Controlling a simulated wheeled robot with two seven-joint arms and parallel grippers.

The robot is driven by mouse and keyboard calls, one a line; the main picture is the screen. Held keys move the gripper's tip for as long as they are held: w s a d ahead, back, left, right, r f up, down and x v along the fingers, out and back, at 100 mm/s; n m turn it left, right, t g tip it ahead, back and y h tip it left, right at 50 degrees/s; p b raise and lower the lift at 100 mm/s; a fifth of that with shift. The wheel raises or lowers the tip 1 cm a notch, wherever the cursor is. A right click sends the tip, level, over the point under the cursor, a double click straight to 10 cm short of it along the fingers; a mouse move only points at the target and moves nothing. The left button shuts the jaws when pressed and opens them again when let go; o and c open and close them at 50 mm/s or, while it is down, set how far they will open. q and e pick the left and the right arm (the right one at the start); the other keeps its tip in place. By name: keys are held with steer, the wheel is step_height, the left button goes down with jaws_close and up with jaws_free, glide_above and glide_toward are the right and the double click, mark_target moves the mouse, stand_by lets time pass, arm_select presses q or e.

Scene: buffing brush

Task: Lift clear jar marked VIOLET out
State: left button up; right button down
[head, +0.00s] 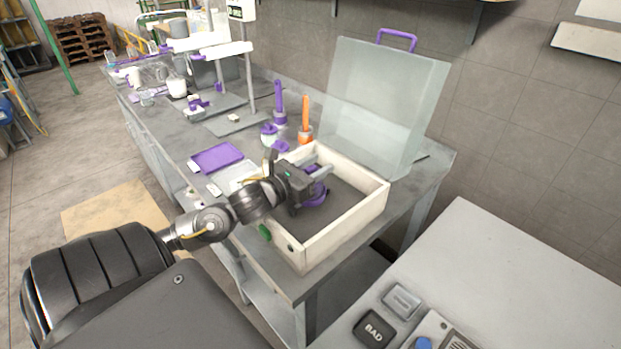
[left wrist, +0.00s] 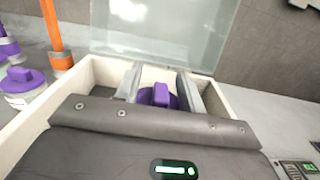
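A jar with a purple lid (head: 316,198) sits inside the white open-topped box, partly hidden by my left gripper. Its raised purple lid knob (left wrist: 159,96) shows between the fingers in the left wrist view. Its body and any VIOLET marking are hidden or unreadable. My left gripper (head: 318,172) reaches down into the box over the jar. Its two fingers (left wrist: 160,88) are spread, one on each side of the lid. I cannot tell whether they touch it. My right gripper is not in view.
The box (head: 345,222) has its clear lid (head: 385,105) raised behind it. A purple-lidded jar (head: 272,135) and purple- and orange-handled brushes (head: 305,120) stand behind-left of the box. A purple pad (head: 216,157) lies left. A grey counter (head: 530,265) is at right front.

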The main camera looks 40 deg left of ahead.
arm_select(q)
jaws_close()
steer(key=shift+r, duration=0.1)
stand_by(0.3)
steer(key=shift+r, duration=0.45)
step_height(320, 180, up, 2)
steer(key=shift+b, duration=0.6)
steer(key=s+r, duration=0.1)
steer(key=r, duration=0.1)
steer(key=s+r, duration=0.2)
steer(key=shift+d, duration=0.4)
steer(key=s+d+r+p, duration=0.2)
steer(key=s+r+p, duration=0.4)
steer(key=p, duration=1.1)
steer(key=s, duration=0.4)
steer(key=shift+s+d+p, duration=0.25)
steer(key=shift+s+p, duration=0.05)
